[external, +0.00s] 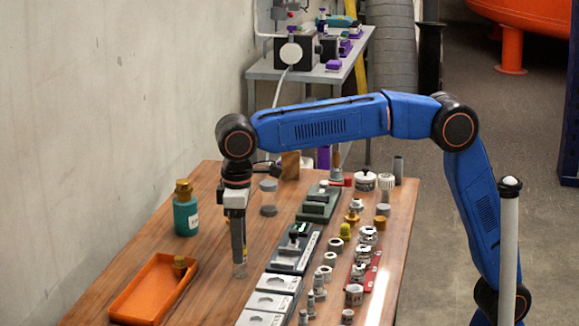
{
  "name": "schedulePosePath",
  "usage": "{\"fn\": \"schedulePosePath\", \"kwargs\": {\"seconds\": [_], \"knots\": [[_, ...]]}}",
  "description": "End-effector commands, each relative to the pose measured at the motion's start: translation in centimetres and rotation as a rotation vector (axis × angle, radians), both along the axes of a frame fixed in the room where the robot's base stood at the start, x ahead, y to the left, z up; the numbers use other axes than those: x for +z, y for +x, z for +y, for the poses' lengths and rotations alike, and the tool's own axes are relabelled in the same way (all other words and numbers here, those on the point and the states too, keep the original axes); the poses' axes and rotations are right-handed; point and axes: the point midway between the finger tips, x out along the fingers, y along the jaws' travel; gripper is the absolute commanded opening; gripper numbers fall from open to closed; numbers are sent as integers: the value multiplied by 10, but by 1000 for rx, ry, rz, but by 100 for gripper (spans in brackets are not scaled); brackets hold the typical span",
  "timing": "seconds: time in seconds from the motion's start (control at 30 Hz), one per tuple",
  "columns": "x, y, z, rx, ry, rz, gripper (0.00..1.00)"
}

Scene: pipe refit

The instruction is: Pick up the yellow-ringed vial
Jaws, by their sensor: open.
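My gripper (239,270) points straight down over the wooden table, left of the row of grey blocks. It is open, and its fingers are seen nearly edge-on, so the space between them is hidden. I cannot make out a vial with a yellow ring for certain in this view. Several small fittings and cylinders stand on the right half of the table, including a yellow domed piece (345,231). They are too small to show a ring clearly.
A teal bottle (186,215) with a brass-coloured cap stands at the left. Grey blocks (268,301) and a dark green fixture (318,205) line the middle. A concrete wall (110,110) bounds the left side.

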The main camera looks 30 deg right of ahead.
Motion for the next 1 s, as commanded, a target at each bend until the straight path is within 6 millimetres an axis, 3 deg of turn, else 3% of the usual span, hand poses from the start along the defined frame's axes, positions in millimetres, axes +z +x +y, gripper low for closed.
{"fn": "schedulePosePath", "kwargs": {"seconds": [0.3, 0.6, 0.8, 1.0], "knots": [[-40, 2, 0, -1, -2, 0, 48], [-44, 2, 1, -1, 0, -1, 48], [-44, 2, 1, -1, -1, -1, 4], [-44, 2, 1, -1, 0, -1, 4]]}}
